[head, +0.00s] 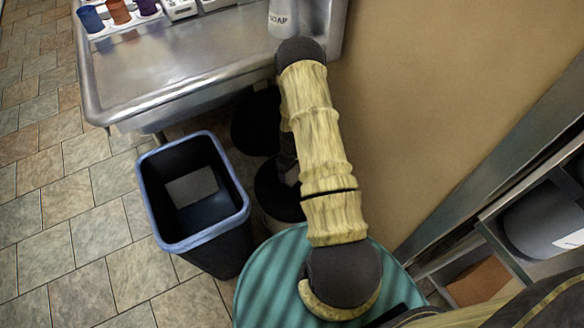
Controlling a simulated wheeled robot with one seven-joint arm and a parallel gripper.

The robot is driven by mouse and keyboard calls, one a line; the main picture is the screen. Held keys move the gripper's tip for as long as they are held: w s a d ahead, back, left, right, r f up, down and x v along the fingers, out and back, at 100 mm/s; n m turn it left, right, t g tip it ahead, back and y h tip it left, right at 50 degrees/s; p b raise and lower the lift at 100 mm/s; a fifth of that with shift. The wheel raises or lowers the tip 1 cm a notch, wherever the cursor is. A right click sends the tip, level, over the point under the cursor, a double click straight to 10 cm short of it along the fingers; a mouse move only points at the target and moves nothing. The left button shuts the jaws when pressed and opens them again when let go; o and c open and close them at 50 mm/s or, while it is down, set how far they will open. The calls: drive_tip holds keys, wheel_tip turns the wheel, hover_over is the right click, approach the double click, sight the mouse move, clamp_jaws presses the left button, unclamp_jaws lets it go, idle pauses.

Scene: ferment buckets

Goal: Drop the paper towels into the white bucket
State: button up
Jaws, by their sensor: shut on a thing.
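My gripper (287,155) is a dark shape, mostly hidden behind my own arm. It points down and is shut on a small pale thing (292,177), which may be paper towels; too little shows to be sure. Below it stands a round bucket (272,215) with a pale outer wall and a dark inside, partly covered by my arm; it may be the white bucket. The pale thing shows against the bucket's dark opening. I cannot tell whether it is above the rim or inside.
A dark bin with a blue rim (228,227) stands left of the bucket, a grey sheet (192,187) inside. Another dark round container (247,128) is behind. A steel sink counter (150,92) holds cups and a soap bottle (283,20). A teal round surface (258,285) is in front. Tiled floor is free at left.

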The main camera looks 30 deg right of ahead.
drive_tip(key=shift+f, duration=0.15)
idle(0.8)
drive_tip(key=o, duration=0.8)
drive_tip(key=shift+o, duration=0.2)
idle(0.3)
drive_tip(key=shift+r+p, duration=2.35)
drive_tip(key=shift+r, duration=0.7)
